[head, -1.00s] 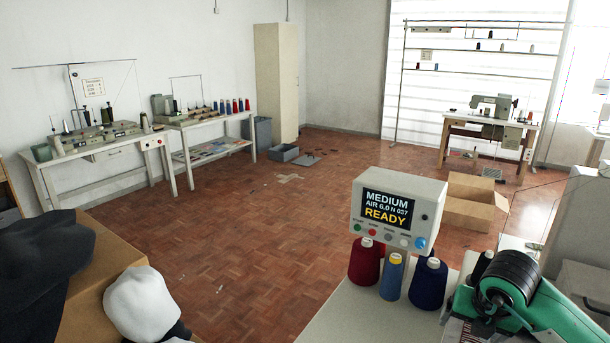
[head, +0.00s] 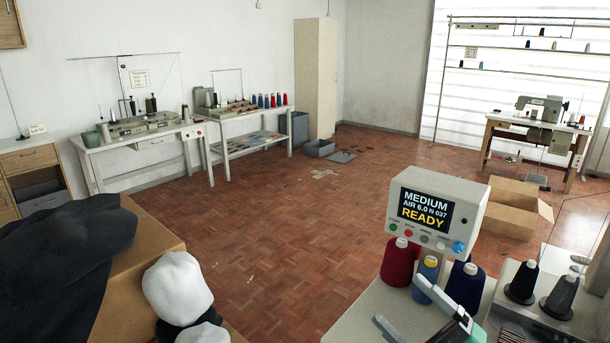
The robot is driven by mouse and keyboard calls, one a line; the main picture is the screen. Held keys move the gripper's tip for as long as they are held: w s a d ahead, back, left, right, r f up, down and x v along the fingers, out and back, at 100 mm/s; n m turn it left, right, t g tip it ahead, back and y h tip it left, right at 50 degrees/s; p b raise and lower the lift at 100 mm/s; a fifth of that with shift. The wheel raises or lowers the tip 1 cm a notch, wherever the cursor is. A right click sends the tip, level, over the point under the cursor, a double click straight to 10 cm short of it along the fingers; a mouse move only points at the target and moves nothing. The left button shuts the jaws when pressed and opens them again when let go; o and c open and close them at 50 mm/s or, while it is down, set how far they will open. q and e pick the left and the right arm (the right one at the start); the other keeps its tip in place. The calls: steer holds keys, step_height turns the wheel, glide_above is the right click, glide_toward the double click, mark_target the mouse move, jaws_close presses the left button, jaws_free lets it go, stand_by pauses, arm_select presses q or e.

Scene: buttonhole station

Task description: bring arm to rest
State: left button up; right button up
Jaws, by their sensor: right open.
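My right gripper (head: 397,299) is at the bottom right of the head view. Its two dark fingers are apart with nothing seen between them. It is in front of the thread cones beside the control box, and one finger covers part of the blue cones. Only a bit of its green and white body shows at the lower edge. My left gripper is not in view.
A control box (head: 436,212) reads "MEDIUM AIR 6.0 N 037 READY". A red cone (head: 399,265), blue cones and black cones (head: 521,283) stand nearby. White caps (head: 178,288) and dark cloth (head: 60,255) lie on a box at left. The middle floor is clear.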

steer(key=w+d+f+m+t+h, duration=0.1)
steer(key=d+f+m+t+h, duration=0.25)
steer(key=m+h, duration=0.4)
steer(key=w+d+f+m+t+h, duration=0.1)
steer(key=d+f+m+t+h, duration=0.1)
steer(key=d+m+h, duration=0.45)
step_height(320, 180, down, 10)
steer(key=s+d+m+g+h, duration=0.2)
steer(key=s+m+g+h, duration=0.1)
steer(key=m+g+h, duration=0.3)
steer(key=s+a+f+m+g+y, duration=0.1)
steer(key=s+a+f+g+y, duration=0.15)
steer(key=s+f+g, duration=0.5)
steer(key=s+a+f+m+g+y, duration=0.1)
steer(key=s+a+f+g, duration=0.25)
steer(key=s+f, duration=0.7)
step_height(320, 180, down, 30)
steer(key=s+f+g, duration=0.1)
steer(key=g, duration=0.1)
steer(key=s+d+f, duration=0.2)
steer(key=s+f, duration=0.7)
steer(key=s+d+f+g, duration=0.1)
steer(key=s+d+f, duration=0.1)
steer(key=s+f, duration=0.7)
steer(key=shift+s+d+f+n, duration=0.15)
steer(key=shift+s+n, duration=0.15)
steer(key=shift+s, duration=0.25)
